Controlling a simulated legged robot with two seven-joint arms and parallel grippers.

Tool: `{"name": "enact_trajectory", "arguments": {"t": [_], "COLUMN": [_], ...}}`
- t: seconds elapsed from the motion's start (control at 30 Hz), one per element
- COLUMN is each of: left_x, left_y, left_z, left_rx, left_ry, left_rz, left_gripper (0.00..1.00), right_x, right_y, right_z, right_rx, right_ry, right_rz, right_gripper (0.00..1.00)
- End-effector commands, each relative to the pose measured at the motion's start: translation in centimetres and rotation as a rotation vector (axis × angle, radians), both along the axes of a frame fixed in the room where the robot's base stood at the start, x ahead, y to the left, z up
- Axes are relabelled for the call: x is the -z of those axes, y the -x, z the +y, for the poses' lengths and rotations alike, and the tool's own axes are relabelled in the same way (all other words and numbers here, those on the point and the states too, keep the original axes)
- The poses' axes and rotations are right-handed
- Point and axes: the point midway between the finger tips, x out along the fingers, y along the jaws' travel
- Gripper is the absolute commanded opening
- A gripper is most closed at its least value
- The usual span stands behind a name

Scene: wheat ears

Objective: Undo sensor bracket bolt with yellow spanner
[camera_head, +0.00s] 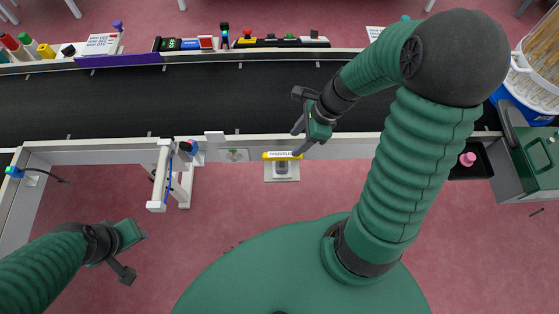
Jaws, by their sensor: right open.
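The yellow spanner (276,156), with dark lettering, lies across a small pale stand (268,176) at the front edge of the conveyor. My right gripper (296,143) is open just above the spanner's right end; I cannot tell whether a finger touches it. A white bracket (166,160) with a small blue-and-dark sensor (189,147) stands on the front rail to the left of the spanner. The bolt is too small to make out. My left gripper (138,257) is open and empty over the floor at lower left.
The dark conveyor belt (230,95) is clear. Behind it stand a control strip (282,42), a small display box (170,44) and several coloured-capped items.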

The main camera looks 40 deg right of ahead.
Motion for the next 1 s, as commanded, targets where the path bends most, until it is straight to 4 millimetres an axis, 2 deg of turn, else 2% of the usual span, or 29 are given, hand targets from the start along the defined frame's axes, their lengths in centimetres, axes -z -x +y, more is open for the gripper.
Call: {"name": "enact_trajectory", "arguments": {"t": [0.03, 0.1, 0.37, 0.53, 0.63, 0.83, 1.0], "left_x": [0.9, 1.4, 2.3, 3.5, 3.6, 3.5, 3.5], "left_y": [0.0, 0.0, 0.0, 0.0, 0.0, 0.0, 0.0], "left_z": [0.0, 0.0, -0.1, -0.1, -0.1, 0.0, 0.0], "left_rx": [0.0, 0.0, 0.001, 0.001, 0.0, 0.0, 0.0], "left_ry": [0.0, 0.0, 0.0, 0.0, 0.0, 0.0, 0.0], "left_rz": [0.0, 0.001, 0.0, 0.0, 0.0, 0.0, 0.0], "left_gripper": [0.36, 0.36, 0.36, 0.36, 0.36, 0.36, 0.36], "right_x": [1.8, 3.2, 6.1, 8.9, 9.6, 9.5, 9.6], "right_y": [-0.2, -0.5, -1.4, -2.4, -2.6, -2.6, -2.6], "right_z": [0.4, 0.9, 2.4, 3.9, 4.2, 4.0, 4.0], "right_rx": [-0.001, -0.001, -0.005, -0.005, -0.004, -0.003, -0.004], "right_ry": [-0.003, -0.004, 0.004, 0.009, 0.011, 0.01, 0.008], "right_rz": [0.003, 0.002, 0.001, 0.003, 0.001, -0.001, 0.0], "right_gripper": [0.49, 0.49, 0.49, 0.49, 0.49, 0.49, 0.28]}}
